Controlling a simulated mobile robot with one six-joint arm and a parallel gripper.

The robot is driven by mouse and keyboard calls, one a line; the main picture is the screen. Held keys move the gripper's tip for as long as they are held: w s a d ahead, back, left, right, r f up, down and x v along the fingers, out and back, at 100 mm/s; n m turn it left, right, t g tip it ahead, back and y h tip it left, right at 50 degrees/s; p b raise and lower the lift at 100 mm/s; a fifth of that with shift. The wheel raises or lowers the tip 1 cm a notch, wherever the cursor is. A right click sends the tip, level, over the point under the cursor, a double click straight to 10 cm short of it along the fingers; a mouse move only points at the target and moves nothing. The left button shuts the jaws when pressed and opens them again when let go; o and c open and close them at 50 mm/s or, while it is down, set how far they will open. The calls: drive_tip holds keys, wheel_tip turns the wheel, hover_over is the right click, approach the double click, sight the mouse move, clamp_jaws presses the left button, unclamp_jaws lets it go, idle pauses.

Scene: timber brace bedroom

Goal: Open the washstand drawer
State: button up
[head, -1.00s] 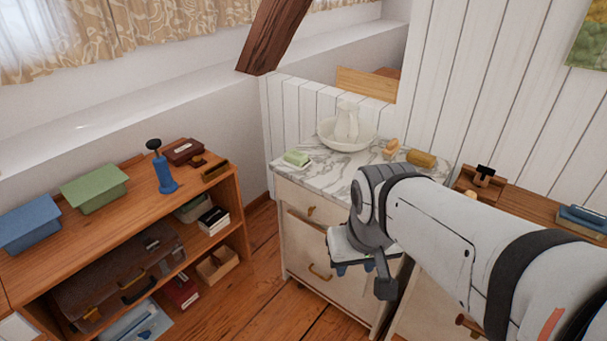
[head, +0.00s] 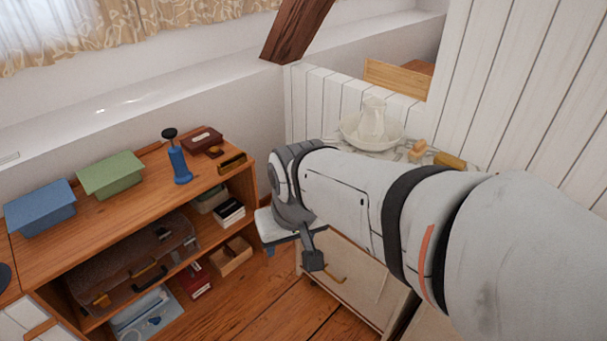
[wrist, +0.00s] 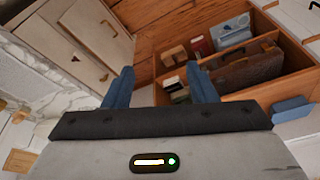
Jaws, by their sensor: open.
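The washstand (head: 362,292) is a cream cabinet with a marble top. In the head view my arm hides its upper front and much of its top, and a lower front with a brass pull shows below the arm. In the wrist view its front is at upper left, beside the marble. The drawer (wrist: 66,58) nearest the marble has a small brass handle (wrist: 103,77) and looks closed. My gripper (wrist: 160,86) has two blue fingers spread apart with nothing between them. In the head view the fingers are mostly hidden.
A low wooden shelf unit (head: 125,213) on the left carries blue and green boxes and a blue hand tool, with a suitcase (head: 135,258) inside. A pitcher and basin (head: 371,132) stand on the marble. Bare floor (head: 265,310) lies between shelf and washstand.

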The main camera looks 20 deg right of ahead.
drive_tip(key=shift+o, duration=0.3)
drive_tip(key=w+a+f+m+t+b, duration=0.1)
drive_tip(key=w+a+f, duration=0.1)
drive_tip(key=w+f, duration=0.2)
drive_tip(key=w, duration=0.2)
drive_tip(key=shift+w+y, duration=0.3)
drive_tip(key=shift+w, duration=0.05)
drive_tip(key=w+d+f+m+t+h+b, duration=0.2)
drive_tip(key=w+d+f+m, duration=0.15)
drive_tip(key=w+f, duration=0.4)
drive_tip(key=w+d+f+m+t+h+b, duration=0.1)
drive_tip(key=w+d+f+m+t+b, duration=0.2)
drive_tip(key=w+f, duration=0.4)
drive_tip(key=w+d+f+m+h+b, duration=0.15)
drive_tip(key=d+f+m+h, duration=0.25)
drive_tip(key=d+f+h, duration=0.5)
drive_tip(key=s+d+f+m+g+h+b, duration=0.25)
drive_tip(key=s+d+f+h, duration=0.25)
drive_tip(key=s+d+f, duration=0.3)
drive_tip(key=r+x, duration=0.1)
drive_tip(key=x, duration=0.7)
drive_tip(key=shift+w+r+n, duration=0.2)
drive_tip(key=shift+r+n, duration=0.1)
drive_tip(key=shift+n, duration=0.1)
drive_tip(key=shift+c, duration=0.2)
